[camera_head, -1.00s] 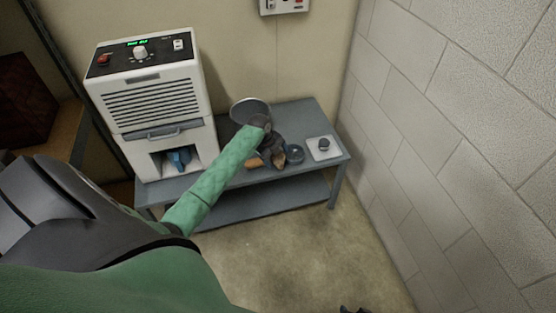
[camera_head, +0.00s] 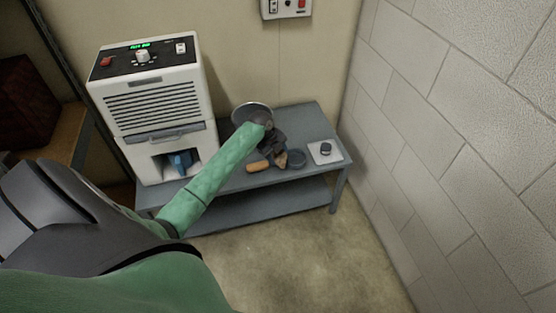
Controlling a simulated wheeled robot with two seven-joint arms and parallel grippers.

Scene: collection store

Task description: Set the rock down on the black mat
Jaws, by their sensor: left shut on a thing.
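My left arm reaches over the grey table (camera_head: 230,184) from the left. I cannot tell whether the rock touches the surface below. I cannot make out the black mat; my arm and gripper hide part of the tabletop. My right gripper is not in view.
A white dehumidifier-like machine (camera_head: 155,105) stands on the table's left. An orange-brown block (camera_head: 258,167) lies in front. A white square plate with a dark round thing (camera_head: 325,151) is at right, near the block wall (camera_head: 450,130).

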